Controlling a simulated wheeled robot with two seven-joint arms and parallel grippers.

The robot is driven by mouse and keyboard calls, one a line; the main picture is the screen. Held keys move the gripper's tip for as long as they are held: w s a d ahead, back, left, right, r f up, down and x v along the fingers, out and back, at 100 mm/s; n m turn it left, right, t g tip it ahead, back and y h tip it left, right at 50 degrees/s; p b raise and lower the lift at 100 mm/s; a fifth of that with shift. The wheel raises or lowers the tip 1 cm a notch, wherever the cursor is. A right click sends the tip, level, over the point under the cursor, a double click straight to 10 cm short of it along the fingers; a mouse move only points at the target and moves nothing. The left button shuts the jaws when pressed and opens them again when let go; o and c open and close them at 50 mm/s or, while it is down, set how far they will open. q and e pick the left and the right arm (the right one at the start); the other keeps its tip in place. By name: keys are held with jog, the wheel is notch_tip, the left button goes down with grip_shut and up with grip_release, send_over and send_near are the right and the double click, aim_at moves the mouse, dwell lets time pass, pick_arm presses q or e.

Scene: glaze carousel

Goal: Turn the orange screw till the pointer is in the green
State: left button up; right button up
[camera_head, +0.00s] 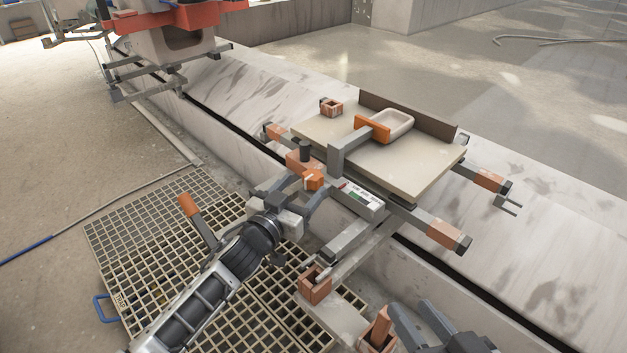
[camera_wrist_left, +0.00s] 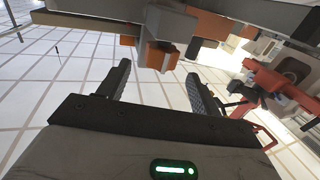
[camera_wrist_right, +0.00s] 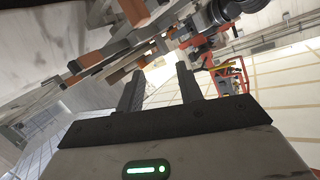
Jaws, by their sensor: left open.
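The orange screw (camera_head: 314,181) sits at the front of the clamp beside the beige board. My left gripper (camera_head: 303,190) is open around or just short of it; the head view does not settle which. In the left wrist view, an orange end (camera_wrist_left: 158,56) lies just beyond the gap between the open fingers (camera_wrist_left: 160,80). The gauge (camera_head: 362,196) is a pale strip with small coloured marks, right of the screw; its pointer is too small to read. My right gripper (camera_head: 432,322) is low at the right, open and empty in the right wrist view (camera_wrist_right: 160,80).
A brick-coloured socket (camera_head: 315,285) stands in front. A grating (camera_head: 150,240) covers the floor at left.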

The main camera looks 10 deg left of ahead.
aim_at(307, 182)
pick_arm(q)
jog(key=b+x, duration=0.1)
jog(key=x, duration=0.5)
jog(key=shift+s, duration=0.1)
jog(key=c, duration=1)
